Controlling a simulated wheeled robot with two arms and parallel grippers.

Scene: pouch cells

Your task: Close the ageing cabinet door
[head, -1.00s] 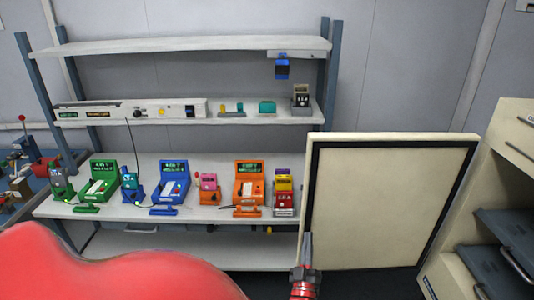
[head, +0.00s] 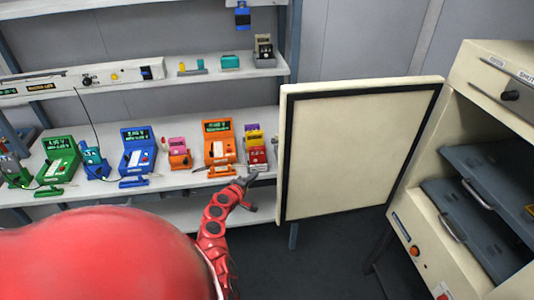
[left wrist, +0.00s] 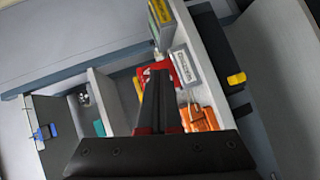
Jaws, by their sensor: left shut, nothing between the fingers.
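The ageing cabinet (head: 405,222) stands at the right in the head view, with its front open. Its cream door (head: 355,150), edged by a dark seal, stands wide open to the left of the cabinet, inner face showing. My left gripper (head: 246,181) is shut and empty, just left of the door's free edge, in front of the shelf. In the left wrist view its dark fingers (left wrist: 160,82) are together, over shelf items. The door cannot be made out surely there. My right gripper is not in view.
Grey trays (head: 440,205) with handles sit inside the cabinet. A shelf rack (head: 200,98) behind my left arm holds several coloured testers, among them an orange one (head: 219,145) and a red one (head: 255,157) near the gripper. Dark floor is free below the door.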

